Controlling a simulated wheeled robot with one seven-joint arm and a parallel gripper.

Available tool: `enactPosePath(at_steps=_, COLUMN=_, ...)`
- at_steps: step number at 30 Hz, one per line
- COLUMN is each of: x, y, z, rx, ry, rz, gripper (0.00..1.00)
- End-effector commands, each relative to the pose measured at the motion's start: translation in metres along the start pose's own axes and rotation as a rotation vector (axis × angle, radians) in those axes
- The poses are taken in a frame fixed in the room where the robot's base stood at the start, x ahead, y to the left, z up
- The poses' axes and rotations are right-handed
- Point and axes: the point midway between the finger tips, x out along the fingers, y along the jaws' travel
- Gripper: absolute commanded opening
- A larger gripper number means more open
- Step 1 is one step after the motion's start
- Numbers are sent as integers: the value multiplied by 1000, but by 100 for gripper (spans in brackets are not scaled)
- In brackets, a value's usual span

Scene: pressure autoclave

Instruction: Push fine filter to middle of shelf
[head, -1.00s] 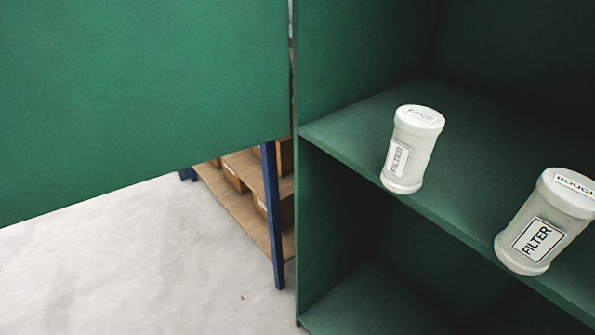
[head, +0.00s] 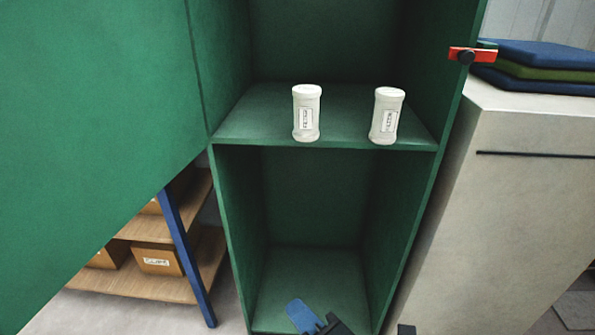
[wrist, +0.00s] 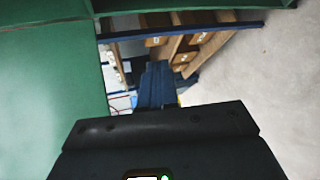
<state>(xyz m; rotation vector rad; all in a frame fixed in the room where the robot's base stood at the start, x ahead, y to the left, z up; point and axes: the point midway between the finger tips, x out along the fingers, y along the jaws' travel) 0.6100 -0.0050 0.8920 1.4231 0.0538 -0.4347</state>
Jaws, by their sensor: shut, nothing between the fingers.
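The fine filter (head: 306,113) is a white ribbed-end cylinder with a label. It stands upright on the upper green shelf (head: 260,130), left of the shelf's middle and near its front edge. The rough filter (head: 386,116), a similar white cylinder, stands upright to its right with a gap between them. The top lettering is too small to read now; it was legible earlier. My gripper (head: 303,316) shows its blue fingers at the bottom of the head view, well below and apart from both filters. In the wrist view my gripper (wrist: 156,84) is shut and empty.
An open green door (head: 90,130) fills the left. The lower compartment (head: 310,200) looks empty. A red latch (head: 472,55) sticks out at the cabinet's right edge. A pale cabinet (head: 535,180) stands on the right. A rack with boxes (head: 158,260) is lower left.

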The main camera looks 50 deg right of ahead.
Motion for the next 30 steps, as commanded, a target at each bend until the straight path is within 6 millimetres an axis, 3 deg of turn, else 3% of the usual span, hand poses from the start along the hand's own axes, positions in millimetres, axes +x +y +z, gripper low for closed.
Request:
enactPosePath(at_steps=1, x=18, y=16, z=6, rx=-131, ry=-54, rz=13, gripper=0)
enactPosePath(at_steps=6, x=60, y=65, z=38, rx=-611, ry=-273, rz=-31, gripper=0)
enactPosePath(at_steps=13, x=81, y=130, z=85, rx=-1069, ry=-548, rz=-193, gripper=0)
enactPosePath(at_steps=18, x=81, y=155, z=104, rx=-1216, ry=-650, rz=-291, gripper=0)
enactPosePath(at_steps=23, x=85, y=162, z=113, rx=-1252, ry=-674, rz=-321, gripper=0)
enactPosePath(at_steps=30, x=114, y=167, z=137, rx=-1250, ry=-675, rz=-322, gripper=0)
